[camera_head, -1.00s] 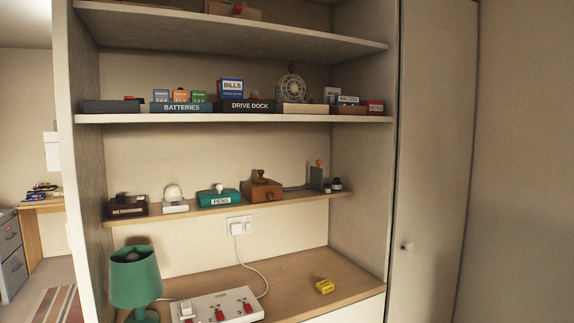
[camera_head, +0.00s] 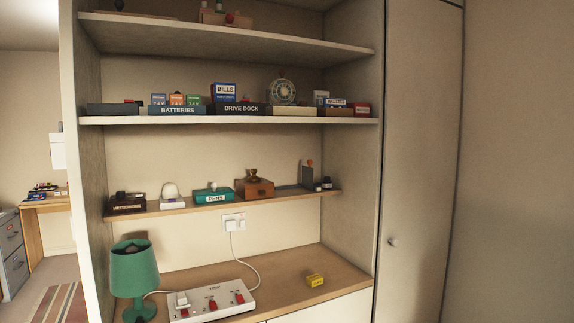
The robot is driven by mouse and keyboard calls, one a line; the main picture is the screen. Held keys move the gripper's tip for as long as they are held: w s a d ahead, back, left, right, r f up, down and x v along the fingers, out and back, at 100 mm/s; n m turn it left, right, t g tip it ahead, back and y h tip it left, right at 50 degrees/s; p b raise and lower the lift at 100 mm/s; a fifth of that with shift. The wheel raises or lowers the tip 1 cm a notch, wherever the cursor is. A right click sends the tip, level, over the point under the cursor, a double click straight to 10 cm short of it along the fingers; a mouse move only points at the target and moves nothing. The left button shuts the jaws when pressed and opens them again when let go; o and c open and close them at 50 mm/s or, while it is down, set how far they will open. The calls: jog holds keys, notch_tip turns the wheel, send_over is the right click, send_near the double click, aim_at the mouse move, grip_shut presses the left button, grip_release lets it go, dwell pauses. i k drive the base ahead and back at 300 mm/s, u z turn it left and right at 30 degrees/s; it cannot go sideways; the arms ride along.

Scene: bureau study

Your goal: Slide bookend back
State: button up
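A dark grey bookend (camera_head: 307,177) stands upright near the right end of the narrow middle shelf (camera_head: 225,203). Its flat dark foot seems to reach left along the shelf toward a brown wooden box (camera_head: 255,188) with a dark knob. A small orange-red knob (camera_head: 309,162) shows at the upright's top. My gripper is not in view, and neither is my arm.
The desktop's right part is mostly clear.

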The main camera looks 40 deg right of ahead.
aim_at(307, 172)
jog(key=z, duration=0.15)
jog(key=i, duration=1)
jog(key=u, duration=0.05)
